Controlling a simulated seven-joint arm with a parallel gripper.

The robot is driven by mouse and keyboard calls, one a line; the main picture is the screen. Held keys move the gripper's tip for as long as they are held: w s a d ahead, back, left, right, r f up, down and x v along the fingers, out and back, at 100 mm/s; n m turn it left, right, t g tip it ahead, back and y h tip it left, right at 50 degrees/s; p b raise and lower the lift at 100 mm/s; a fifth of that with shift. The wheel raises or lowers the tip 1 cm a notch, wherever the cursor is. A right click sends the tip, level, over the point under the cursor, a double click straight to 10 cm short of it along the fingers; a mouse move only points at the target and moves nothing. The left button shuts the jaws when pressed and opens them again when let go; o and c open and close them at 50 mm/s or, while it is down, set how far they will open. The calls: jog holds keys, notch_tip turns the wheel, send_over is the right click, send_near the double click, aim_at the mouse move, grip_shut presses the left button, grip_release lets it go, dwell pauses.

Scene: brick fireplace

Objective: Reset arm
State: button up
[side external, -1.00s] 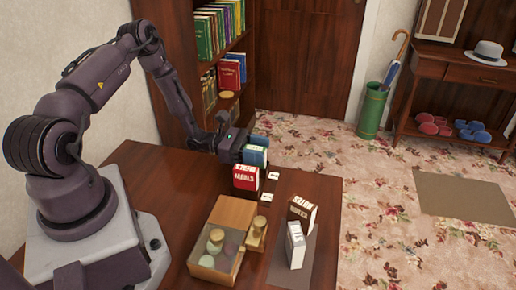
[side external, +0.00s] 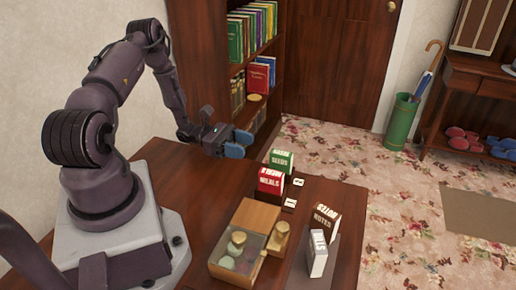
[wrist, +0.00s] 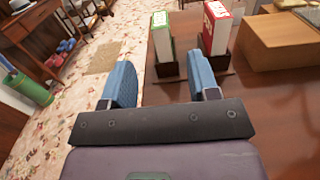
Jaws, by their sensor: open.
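My gripper (side external: 239,143) is raised at the back of the table, behind and left of the upright books. Its blue fingers are spread apart and hold nothing. In the wrist view the open gripper (wrist: 162,82) points toward the book spines, with clear table between. The green seeds book (side external: 281,161) and the red meals book (side external: 270,182) stand upright in dark holders. They also show in the wrist view, the green book (wrist: 162,36) left of the red book (wrist: 216,28).
A wooden box (side external: 238,266) with round items stands front centre on the table. Right of it are a brown notes box (side external: 326,217) and a white box (side external: 317,255). Small white labels (side external: 298,182) lie by the books. A bookshelf (side external: 222,75) stands behind.

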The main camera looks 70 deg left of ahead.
jog(key=shift+s+a, duration=0.3)
jog(key=shift+s, duration=0.05)
jog(key=shift+s+d+f+m+g, duration=0.7)
jog(key=shift+s+d+f+g, duration=0.1)
jog(key=shift+s+d+g, duration=0.25)
jog(key=shift+s+d+r+m+g+h, duration=0.2)
jog(key=shift+s+d+r+m+g, duration=0.2)
jog(key=shift+g, duration=0.25)
jog(key=shift+s+d+r+m+g+h, duration=0.15)
jog(key=shift+s+d+m+g+h, duration=0.1)
jog(key=shift+m+g, duration=0.3)
jog(key=s+d+r+m+g+y, duration=0.1)
jog(key=d+r+m+y, duration=0.3)
jog(key=r+m, duration=0.4)
jog(key=s+d+r+m+y, duration=0.4)
jog(key=d+r+m+y, duration=0.1)
jog(key=r, duration=0.6)
jog(key=s+d+r+m+g+y, duration=0.1)
jog(key=s+d+r+m+y, duration=0.2)
jog(key=d+r+m, duration=0.3)
notch_tip(320, 180, up, 5)
jog(key=m+y, duration=0.1)
jog(key=m, duration=0.3)
jog(key=shift+f+m+g+y, duration=0.2)
jog(key=shift+m+g+y, duration=0.15)
